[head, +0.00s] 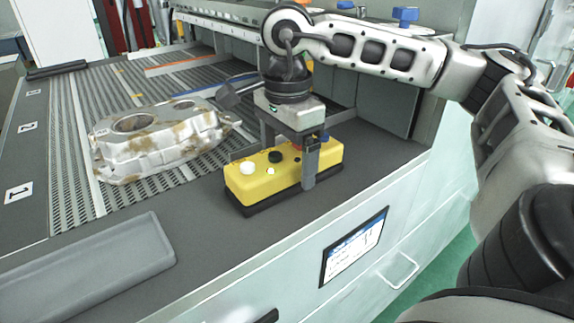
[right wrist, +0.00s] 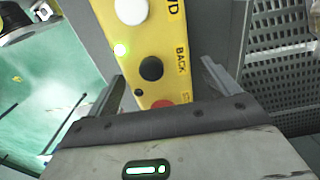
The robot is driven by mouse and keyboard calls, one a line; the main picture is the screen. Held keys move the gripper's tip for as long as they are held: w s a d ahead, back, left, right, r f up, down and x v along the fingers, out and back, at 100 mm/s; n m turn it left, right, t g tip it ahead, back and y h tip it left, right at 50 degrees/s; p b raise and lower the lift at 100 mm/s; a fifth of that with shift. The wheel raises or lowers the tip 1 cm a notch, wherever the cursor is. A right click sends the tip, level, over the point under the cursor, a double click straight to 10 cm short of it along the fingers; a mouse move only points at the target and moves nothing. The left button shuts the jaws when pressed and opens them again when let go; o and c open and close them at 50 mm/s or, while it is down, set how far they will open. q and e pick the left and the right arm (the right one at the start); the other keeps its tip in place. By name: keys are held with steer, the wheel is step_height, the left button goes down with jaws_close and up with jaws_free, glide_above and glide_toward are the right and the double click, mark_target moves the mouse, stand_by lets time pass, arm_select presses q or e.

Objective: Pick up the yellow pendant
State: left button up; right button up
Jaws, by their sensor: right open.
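The yellow pendant (head: 248,183) is a long yellow box with white, black and red buttons. It lies on a dark base on the grey bench top near the front edge. My right gripper (head: 288,160) is over its right part, pointing down, with one finger in front of the near side. In the right wrist view the pendant (right wrist: 135,45) runs between the two open fingers (right wrist: 163,85), with a gap on each side. The red button is partly hidden by the gripper body. My left gripper is not in view.
A rough aluminium casting (head: 160,143) lies on the perforated grate (head: 70,150) left of the pendant. A grey tray (head: 85,265) sits at the front left. A dark-headed tool (head: 228,95) is close behind the gripper. A screen (head: 353,247) and handle are on the bench front.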

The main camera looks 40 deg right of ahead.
mark_target(294, 159)
steer(key=shift+r, duration=0.1)
steer(key=c, duration=1.4)
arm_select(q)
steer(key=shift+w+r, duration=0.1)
arm_select(e)
steer(key=shift+r+b, duration=0.3)
steer(key=shift+r, duration=0.3)
steer(key=r, duration=0.1)
steer(key=s+r, duration=0.1)
steer(key=r, duration=0.2)
steer(key=shift+s+a+b, duration=0.15)
steer(key=shift+s+b, duration=0.25)
arm_select(q)
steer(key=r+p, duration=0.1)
steer(key=p, duration=0.2)
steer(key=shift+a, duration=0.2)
arm_select(e)
steer(key=s+a+r, duration=0.2)
steer(key=s+r, duration=0.5)
steer(key=s, duration=0.4)
steer(key=shift+s+r, duration=0.3)
steer(key=shift+s, duration=0.1)
